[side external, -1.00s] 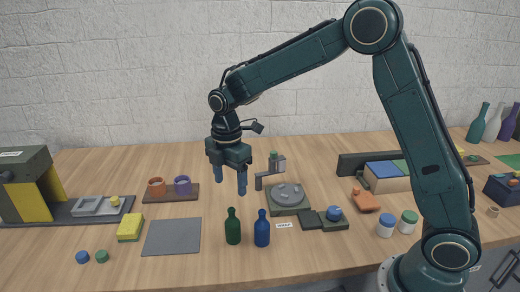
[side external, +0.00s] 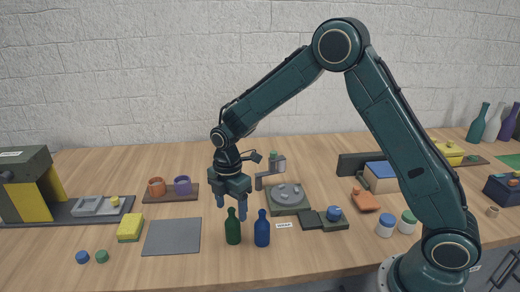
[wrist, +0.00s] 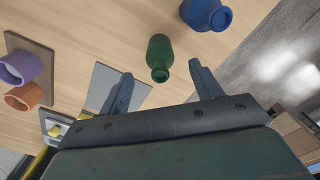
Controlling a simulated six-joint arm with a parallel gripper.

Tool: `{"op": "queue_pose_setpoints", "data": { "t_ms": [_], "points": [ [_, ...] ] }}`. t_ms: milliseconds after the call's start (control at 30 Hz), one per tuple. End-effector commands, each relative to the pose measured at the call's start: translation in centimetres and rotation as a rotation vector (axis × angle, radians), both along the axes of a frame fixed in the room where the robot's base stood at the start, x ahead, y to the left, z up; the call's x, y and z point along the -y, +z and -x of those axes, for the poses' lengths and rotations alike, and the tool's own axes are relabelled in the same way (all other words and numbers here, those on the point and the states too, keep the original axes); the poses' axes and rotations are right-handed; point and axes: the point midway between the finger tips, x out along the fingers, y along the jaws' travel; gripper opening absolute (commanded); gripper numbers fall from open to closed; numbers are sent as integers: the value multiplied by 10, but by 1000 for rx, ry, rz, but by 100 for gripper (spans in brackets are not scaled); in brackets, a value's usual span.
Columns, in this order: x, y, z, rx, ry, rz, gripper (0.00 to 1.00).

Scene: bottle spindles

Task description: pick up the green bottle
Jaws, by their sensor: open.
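The green bottle (side external: 233,229) stands upright on the table near the front edge, just left of the blue bottle (side external: 262,230). In the wrist view the green bottle (wrist: 159,56) appears beyond my fingertips, between them in line, and the blue bottle (wrist: 207,14) is to its upper right. My gripper (side external: 231,207) is open and empty, pointing down. In the side view its fingers overlap the area around the green bottle's neck, but they look slightly behind it. In the wrist view the fingers (wrist: 160,76) do not enclose the bottle.
A grey mat (side external: 172,237) and a yellow block (side external: 130,227) lie to the left. A grey round-topped device (side external: 287,198) stands behind right, with dark square pads (side external: 310,220) before it. A wooden holder with orange (side external: 156,187) and purple (side external: 182,186) cups is behind left.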

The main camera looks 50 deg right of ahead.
Motion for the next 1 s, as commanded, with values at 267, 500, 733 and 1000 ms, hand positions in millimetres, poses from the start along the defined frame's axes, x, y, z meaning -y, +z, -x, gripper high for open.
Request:
{"op": "queue_pose_setpoints", "data": {
  "t_ms": [267, 500, 733, 1000],
  "points": [
    [0, -6, 0, -1, 0, 0, 65],
    [0, -19, 1, -3, 0, 0, 65],
    [-1, -46, 1, -5, 0, 1, 65],
    [-1, -58, 1, -3, -1, 0, 65]
  ]
}}
